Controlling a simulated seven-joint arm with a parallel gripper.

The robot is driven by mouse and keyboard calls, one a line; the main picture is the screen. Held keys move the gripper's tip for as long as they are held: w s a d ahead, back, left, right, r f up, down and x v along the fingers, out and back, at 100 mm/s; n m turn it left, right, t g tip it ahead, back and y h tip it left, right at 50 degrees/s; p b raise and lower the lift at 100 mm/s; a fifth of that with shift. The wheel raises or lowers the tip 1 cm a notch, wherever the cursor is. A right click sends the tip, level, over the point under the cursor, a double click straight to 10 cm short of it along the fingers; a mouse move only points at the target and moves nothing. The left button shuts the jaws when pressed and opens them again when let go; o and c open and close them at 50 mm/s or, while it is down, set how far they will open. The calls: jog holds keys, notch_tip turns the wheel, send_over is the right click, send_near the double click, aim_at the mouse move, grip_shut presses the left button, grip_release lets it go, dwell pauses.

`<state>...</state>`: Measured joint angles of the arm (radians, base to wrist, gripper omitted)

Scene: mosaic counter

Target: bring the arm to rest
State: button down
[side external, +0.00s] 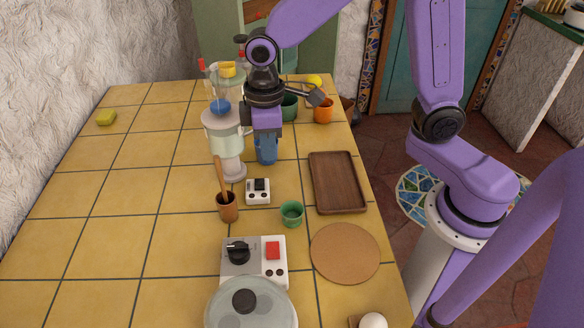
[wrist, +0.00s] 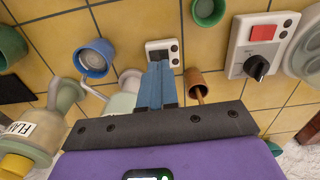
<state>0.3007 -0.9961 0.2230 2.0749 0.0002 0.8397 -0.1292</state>
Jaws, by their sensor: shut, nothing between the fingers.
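A blue cup (wrist: 93,58) stands apart from the fingers in the wrist view. In the side view the cup and the fingers overlap, and I cannot separate them clearly.
A brown pot with a wooden utensil (side external: 227,206), small green cup (side external: 292,213), wooden tray (side external: 338,182) and cork mat (side external: 345,252) stand nearby. A larger green cup (side external: 289,107) and orange mug (side external: 323,112) stand behind. The left counter is mostly clear.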

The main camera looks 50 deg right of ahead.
jog(key=s+d+r+n, duration=0.1)
jog(key=s+d, duration=0.4)
jog(key=s, duration=0.5)
jog(key=s+d+r+n, duration=0.2)
jog(key=s+d, duration=0.3)
jog(key=s, duration=0.5)
jog(key=shift+s+d, duration=0.15)
jog(key=shift+d, duration=0.15)
